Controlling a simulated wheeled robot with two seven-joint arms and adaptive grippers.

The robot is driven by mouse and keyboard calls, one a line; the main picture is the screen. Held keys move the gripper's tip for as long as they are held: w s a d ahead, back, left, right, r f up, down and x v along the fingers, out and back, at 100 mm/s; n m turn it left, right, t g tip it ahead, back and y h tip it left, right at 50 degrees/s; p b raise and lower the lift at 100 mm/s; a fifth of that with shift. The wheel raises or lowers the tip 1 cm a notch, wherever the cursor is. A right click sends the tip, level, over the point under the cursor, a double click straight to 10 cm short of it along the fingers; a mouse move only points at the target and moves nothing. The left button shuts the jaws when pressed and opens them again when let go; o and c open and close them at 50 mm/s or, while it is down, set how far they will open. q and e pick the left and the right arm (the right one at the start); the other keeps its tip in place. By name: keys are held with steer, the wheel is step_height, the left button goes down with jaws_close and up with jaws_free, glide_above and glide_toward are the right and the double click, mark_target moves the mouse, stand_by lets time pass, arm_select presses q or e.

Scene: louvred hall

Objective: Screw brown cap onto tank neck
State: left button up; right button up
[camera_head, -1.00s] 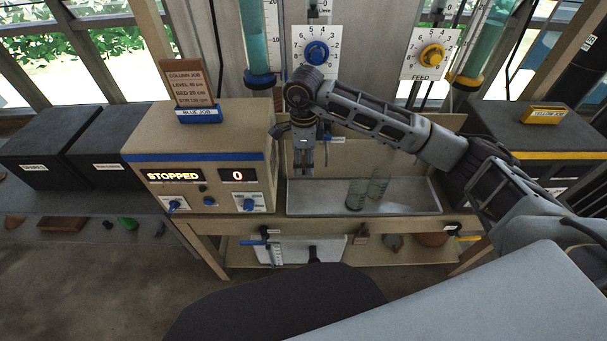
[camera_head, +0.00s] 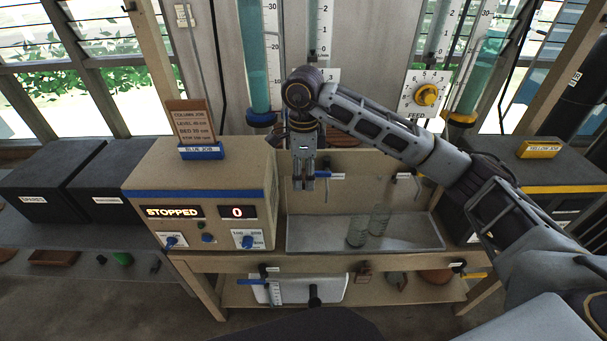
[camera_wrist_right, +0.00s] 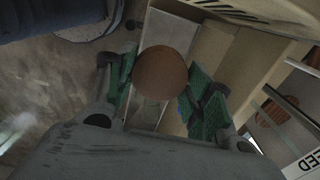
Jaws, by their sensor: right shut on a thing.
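My right gripper (camera_head: 304,185) hangs pointing down in front of the bench's back panel, above the left end of the grey tray. In the right wrist view its green-padded fingers (camera_wrist_right: 158,92) are shut on a round brown cap (camera_wrist_right: 161,72), seen face-on between them. The cap cannot be made out in the head view. A white tank (camera_head: 335,289) with a level scale stands on the shelf under the bench. I cannot make out an open neck on it. My left gripper is not in view.
The grey tray (camera_head: 290,236) holds two clear glasses (camera_head: 379,219). Left of it stands a control box (camera_head: 205,160) reading STOPPED and 0. Small taps stick out of the back panel, one with a blue handle (camera_head: 309,176) close to my right gripper. Dark boxes stand on both sides.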

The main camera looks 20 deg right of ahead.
mark_target(304, 176)
steer(key=shift+r, duration=0.15)
steer(key=shift+r+p, duration=1.3)
steer(key=shift+r, duration=1.05)
